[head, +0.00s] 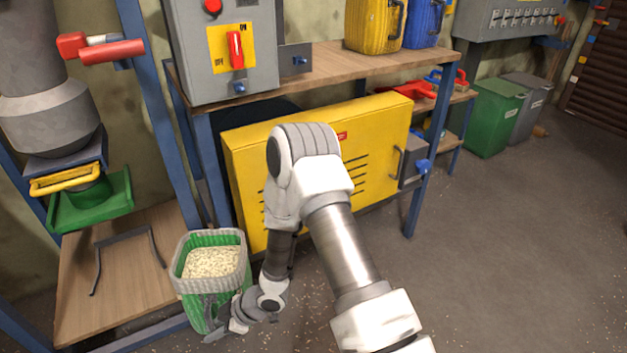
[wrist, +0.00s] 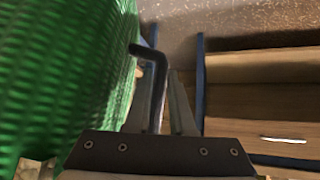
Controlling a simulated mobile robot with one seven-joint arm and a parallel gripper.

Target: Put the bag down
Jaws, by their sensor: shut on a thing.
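The bag (head: 208,291) is green and woven, with a pale grey rolled rim and an open top full of light grain. It is upright at the lower left of the head view, beside the right edge of a low wooden platform. My gripper (head: 222,326) is low at its front, shut on the bag by what looks like its handle. In the wrist view the green side of the bag (wrist: 60,70) fills the left, and a dark bent bar (wrist: 158,80) shows at my fingers (wrist: 166,105). The bag's underside is hidden, so I cannot tell whether it touches the floor.
The low wooden platform (head: 120,285) holds a dark bent bracket, below a spout with a green tray (head: 92,207). A blue-legged bench (head: 330,65) and a yellow cabinet (head: 370,135) stand behind my arm. Grey floor (head: 490,240) is open to the right.

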